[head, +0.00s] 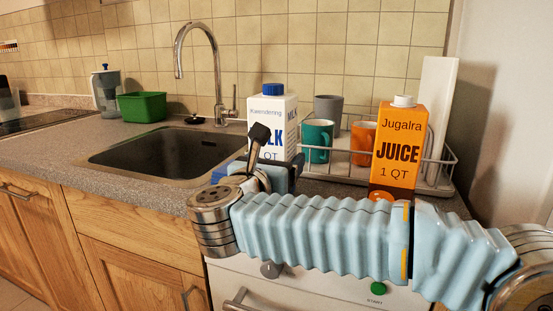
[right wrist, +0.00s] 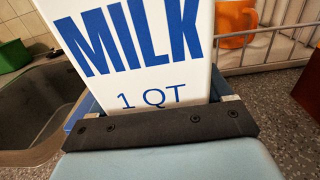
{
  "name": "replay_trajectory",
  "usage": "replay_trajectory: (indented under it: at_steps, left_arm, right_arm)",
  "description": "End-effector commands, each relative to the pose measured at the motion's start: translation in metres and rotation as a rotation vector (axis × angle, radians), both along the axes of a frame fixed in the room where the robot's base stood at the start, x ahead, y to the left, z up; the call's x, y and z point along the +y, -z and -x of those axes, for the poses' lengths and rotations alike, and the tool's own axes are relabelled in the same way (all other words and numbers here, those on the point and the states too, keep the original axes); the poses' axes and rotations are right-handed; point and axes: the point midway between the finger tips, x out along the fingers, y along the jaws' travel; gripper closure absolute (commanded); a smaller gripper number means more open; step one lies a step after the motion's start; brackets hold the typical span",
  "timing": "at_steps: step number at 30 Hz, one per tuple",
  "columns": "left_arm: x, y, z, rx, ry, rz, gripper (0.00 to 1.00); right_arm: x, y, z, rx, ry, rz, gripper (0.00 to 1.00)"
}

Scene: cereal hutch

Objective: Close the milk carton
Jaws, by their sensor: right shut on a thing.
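The white milk carton (head: 270,118) with blue lettering stands upright at the counter, right of the sink. A blue cap (head: 272,90) sits on its top; whether it is screwed tight cannot be told. My right gripper (head: 272,172) is at the carton's lower part, shut on it. In the right wrist view the carton (right wrist: 140,45) rises between the fingers of my right gripper (right wrist: 155,103), its "MILK 1 QT" face toward the camera. The carton's base is hidden behind my gripper. My left gripper is not in view.
An orange juice carton (head: 400,150) with a white cap stands right of the milk. A wire dish rack (head: 447,160) behind holds a teal mug (head: 317,135), an orange mug (head: 362,136) and a grey cup (head: 328,107). The sink (head: 160,150), faucet (head: 220,90) and green tub (head: 142,106) are left.

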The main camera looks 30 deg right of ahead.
Motion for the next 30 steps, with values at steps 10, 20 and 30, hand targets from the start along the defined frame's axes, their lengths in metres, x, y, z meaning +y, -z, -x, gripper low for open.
replay_trajectory:
  at_steps: [10, 20, 30]
  left_arm:
    - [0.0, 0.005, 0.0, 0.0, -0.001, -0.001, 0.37]
    - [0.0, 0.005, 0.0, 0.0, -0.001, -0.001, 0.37]
    - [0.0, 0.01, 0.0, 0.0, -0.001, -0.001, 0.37]
  right_arm:
    - [0.0, 0.001, 0.0, -0.006, 0.0, 0.0, 1.0]
    - [0.0, 0.002, 0.0, -0.001, 0.0, -0.001, 0.0]
    - [0.019, 0.002, 0.015, -0.003, -0.004, 0.0, 0.0]
